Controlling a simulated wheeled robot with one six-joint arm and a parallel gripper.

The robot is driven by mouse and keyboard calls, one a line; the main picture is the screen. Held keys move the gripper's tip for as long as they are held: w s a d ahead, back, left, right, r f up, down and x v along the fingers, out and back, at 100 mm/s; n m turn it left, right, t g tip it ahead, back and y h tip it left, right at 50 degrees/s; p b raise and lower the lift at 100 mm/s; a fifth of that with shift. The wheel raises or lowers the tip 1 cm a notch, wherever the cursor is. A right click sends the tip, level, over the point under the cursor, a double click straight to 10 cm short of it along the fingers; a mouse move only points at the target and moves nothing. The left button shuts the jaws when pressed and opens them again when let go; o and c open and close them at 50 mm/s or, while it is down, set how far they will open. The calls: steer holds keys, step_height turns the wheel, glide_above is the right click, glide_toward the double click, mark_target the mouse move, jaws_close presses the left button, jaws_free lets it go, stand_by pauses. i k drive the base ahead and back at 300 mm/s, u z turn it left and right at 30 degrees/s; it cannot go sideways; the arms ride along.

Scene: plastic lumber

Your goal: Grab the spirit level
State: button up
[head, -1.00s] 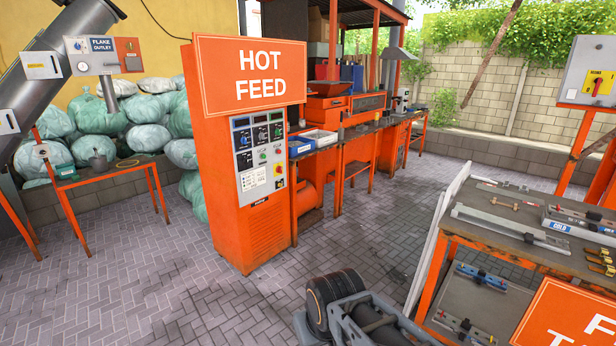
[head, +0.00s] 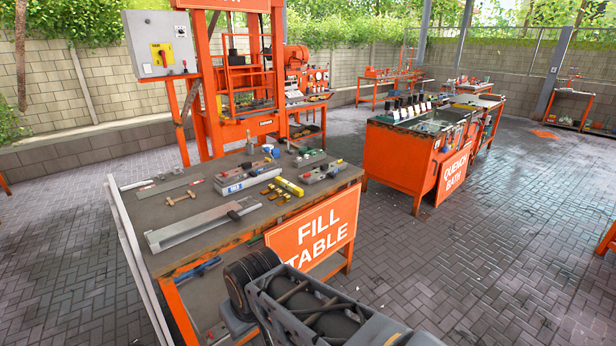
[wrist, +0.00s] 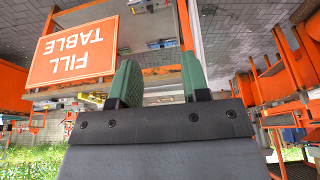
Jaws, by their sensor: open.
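A yellow bar that looks like the spirit level (head: 288,187) lies on the fill table (head: 160,212), near its front right edge, behind the orange sign. In the wrist view, which is upside down, a small yellow strip shows by the sign, but I cannot tell if it is the same bar. My gripper (wrist: 159,82) shows in the wrist view with its two green fingers apart and nothing between them. It is away from the bar. In the head view my arm is low in front of the table and my fingers do not show.
The orange FILL TABLE sign (head: 312,230) hangs on the table's front. A long grey metal channel (head: 200,224), a wooden-handled hammer (head: 181,197) and several moulds crowd the tabletop. White strips (head: 135,265) lean at its left. The quench bath (head: 412,160) stands right, with clear paving between.

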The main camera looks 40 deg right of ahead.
mark_target(295, 190)
steer(key=z, duration=0.7)
steer(key=i, duration=1.55)
steer(key=z, duration=0.35)
